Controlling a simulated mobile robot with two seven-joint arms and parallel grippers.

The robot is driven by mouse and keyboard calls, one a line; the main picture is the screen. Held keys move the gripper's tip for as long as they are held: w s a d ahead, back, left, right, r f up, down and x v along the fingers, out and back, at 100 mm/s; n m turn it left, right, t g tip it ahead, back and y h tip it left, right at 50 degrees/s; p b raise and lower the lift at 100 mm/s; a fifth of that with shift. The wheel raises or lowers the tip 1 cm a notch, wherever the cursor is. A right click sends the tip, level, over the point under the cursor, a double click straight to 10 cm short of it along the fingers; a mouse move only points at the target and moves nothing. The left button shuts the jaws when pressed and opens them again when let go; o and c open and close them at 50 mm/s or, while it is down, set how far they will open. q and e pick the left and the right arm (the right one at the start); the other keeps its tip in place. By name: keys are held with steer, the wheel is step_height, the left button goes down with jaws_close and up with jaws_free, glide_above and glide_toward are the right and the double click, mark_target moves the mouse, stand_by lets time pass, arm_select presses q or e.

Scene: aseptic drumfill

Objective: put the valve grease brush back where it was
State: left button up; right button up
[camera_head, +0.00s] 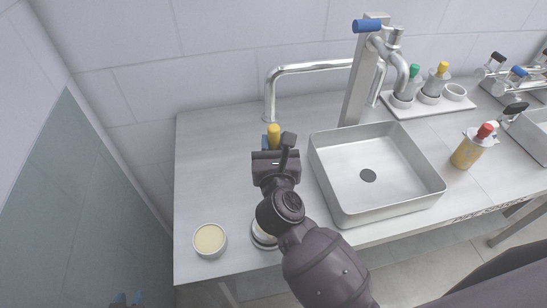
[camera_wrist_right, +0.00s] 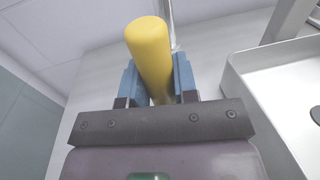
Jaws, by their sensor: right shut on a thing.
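The brush shows as a thick yellow handle (camera_head: 273,131) above my right gripper (camera_head: 272,143), left of the sink. In the right wrist view the yellow handle (camera_wrist_right: 150,55) stands between the two blue fingers of my right gripper (camera_wrist_right: 158,82), which is shut on it. The brush's lower end and bristles are hidden. A round tub of pale cream stuff (camera_head: 209,239) stands at the counter's front left. A round metal-rimmed thing (camera_head: 262,241) is partly hidden behind my right arm.
A steel sink (camera_head: 342,190) with a faucet (camera_head: 318,67) lies right of my right gripper. A white tray (camera_head: 425,108) with green- and yellow-topped items stands behind. A red-capped amber bottle (camera_head: 466,152) stands right. The counter's left part (camera_head: 215,160) is clear.

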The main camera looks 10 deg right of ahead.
steer(key=shift+f+b, duration=0.65)
steer(key=shift+f, duration=1.45)
steer(key=shift+f, duration=0.15)
steer(key=o, duration=0.9)
